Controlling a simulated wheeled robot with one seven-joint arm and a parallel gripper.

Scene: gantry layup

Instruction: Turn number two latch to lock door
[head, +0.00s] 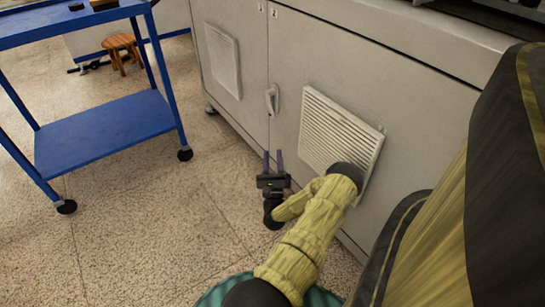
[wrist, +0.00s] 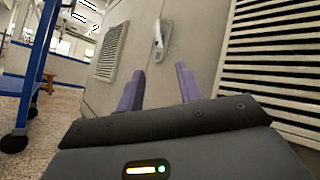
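A pale grey latch (head: 271,98) sits at the seam between two cabinet doors; it hangs roughly upright, slightly tilted. It also shows in the wrist view (wrist: 159,38), above and beyond the fingers. The right door (head: 345,75) carries a small label (head: 274,13) that may read 2; the left door (head: 245,50) has another small label at its top corner. My gripper (head: 273,156) is below the latch and apart from it. In the wrist view its purple fingers (wrist: 160,72) are spread with nothing between them.
A louvred vent (head: 335,135) on the right door is close beside my arm. A second vent (head: 223,60) is on the left door. A blue cart (head: 105,130) stands at the left, with a wooden stool (head: 121,45) behind it. Speckled floor between cart and cabinet is clear.

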